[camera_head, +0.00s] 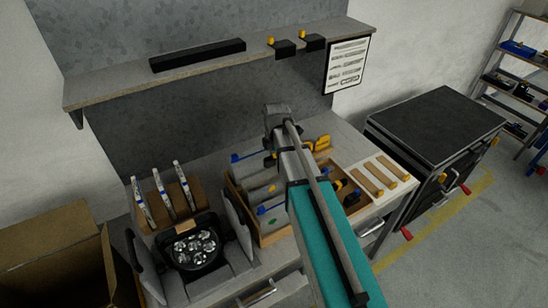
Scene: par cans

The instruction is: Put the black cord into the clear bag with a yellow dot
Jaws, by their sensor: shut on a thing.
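The wooden tray (259,242) on the bench holds pale clear bags in compartments. One bag (262,190) carries a small yellow dot and lies in the middle left compartment. A bag nearer the front (280,221) carries a green dot. Blue parts show at the left edges of the bags. My arm reaches in from the lower right across the tray and covers part of it. My gripper is not visible; the arm hides it. I cannot make out the black cord.
A black round lamp (193,247) stands in a grey holder at the front left, with several upright white-and-blue items (162,197) behind it. A white board with wooden strips (376,177) lies right of the tray. A shelf (130,83) overhangs the bench.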

